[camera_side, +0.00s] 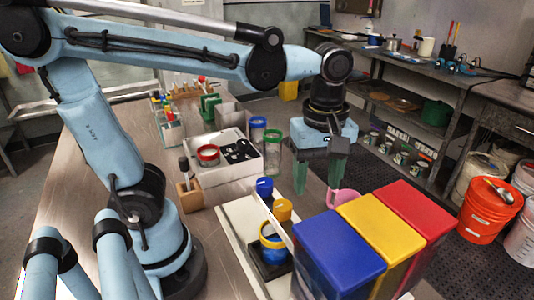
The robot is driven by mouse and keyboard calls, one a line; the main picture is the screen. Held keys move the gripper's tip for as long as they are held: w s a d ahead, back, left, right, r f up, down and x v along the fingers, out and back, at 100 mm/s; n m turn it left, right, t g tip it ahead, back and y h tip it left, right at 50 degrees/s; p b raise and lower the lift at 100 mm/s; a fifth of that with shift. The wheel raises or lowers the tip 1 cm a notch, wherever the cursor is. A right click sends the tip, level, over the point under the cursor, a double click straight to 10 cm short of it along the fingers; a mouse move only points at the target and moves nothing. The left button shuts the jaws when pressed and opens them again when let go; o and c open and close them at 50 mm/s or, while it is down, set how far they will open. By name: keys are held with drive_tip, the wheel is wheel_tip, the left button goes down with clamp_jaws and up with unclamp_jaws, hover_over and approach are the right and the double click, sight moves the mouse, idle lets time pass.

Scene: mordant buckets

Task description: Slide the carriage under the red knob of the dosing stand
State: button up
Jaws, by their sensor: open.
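The dosing stand has a blue bin (338,250), a yellow bin (382,230) and a red bin (415,212) side by side. I cannot make out a red knob; the bins hide much of the stand. A dark carriage (268,262) with a blue and yellow cup (273,241) on it is at the white base (238,222), left of the blue bin. A blue knob-like piece (264,186) and a yellow one (282,209) show behind it. My gripper (319,180) is open and empty, green fingers pointing down, behind the bins and apart from the carriage.
A pink cup (344,199) is just below and right of my gripper, partly hidden by the bins. A white tray (205,178) with small items, a wooden block (189,195) and two tall containers (272,150) stand farther back. The metal table (80,200) is clear at left.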

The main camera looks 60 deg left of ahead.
drive_tip(key=shift+a+f+m, duration=0.1)
drive_tip(key=shift+f+m, duration=1.9)
drive_tip(key=shift+m, duration=2)
drive_tip(key=shift+a+f+m, duration=0.1)
drive_tip(key=shift+f+m, duration=1.95)
drive_tip(key=shift+m, duration=1.95)
drive_tip(key=shift+f+m, duration=2)
drive_tip(key=shift+m, duration=2)
clamp_jaws()
